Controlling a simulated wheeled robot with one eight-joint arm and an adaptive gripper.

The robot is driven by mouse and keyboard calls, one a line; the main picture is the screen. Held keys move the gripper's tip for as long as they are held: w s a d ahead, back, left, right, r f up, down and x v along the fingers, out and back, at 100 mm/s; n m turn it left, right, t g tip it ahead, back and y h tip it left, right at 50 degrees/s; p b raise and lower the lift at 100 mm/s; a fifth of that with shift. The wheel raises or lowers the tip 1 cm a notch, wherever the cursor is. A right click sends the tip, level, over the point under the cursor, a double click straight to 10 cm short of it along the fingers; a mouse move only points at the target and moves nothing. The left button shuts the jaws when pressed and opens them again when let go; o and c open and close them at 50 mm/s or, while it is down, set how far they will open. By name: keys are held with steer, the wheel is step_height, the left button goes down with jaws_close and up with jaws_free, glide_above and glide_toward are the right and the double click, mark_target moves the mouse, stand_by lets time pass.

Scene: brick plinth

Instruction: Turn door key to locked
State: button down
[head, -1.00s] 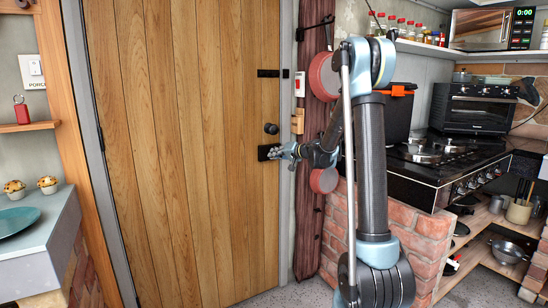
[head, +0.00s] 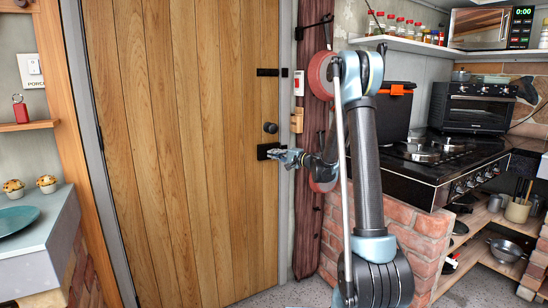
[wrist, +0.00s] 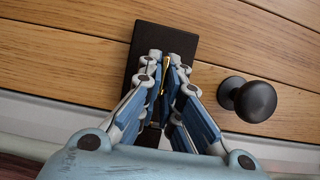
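The wooden door (head: 185,150) is shut in its frame. A black lock plate (head: 263,151) sits on its right edge, below a round black knob (head: 270,128). In the wrist view the plate (wrist: 150,42) lies behind my gripper (wrist: 165,58), with the knob (wrist: 253,100) to the right. A thin gold-coloured key (wrist: 165,72) shows between my two fingers, which are drawn close together on it. The fingers hide most of the key and its keyhole. In the head view my gripper (head: 277,156) reaches the plate from the right.
A black bolt (head: 268,72) is higher on the door. To the right are a dark red post (head: 309,220), a brick counter (head: 420,235) with a stove, and a toaster oven (head: 475,107). A grey counter (head: 45,235) stands at the left.

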steer(key=shift+w+d+f, duration=0.1)
steer(key=shift+d, duration=0.05)
stand_by(0.3)
steer(key=c, duration=1.8)
jaws_free()
steer(key=shift+w, duration=0.1)
steer(key=v, duration=1.2)
steer(key=shift+f, duration=0.15)
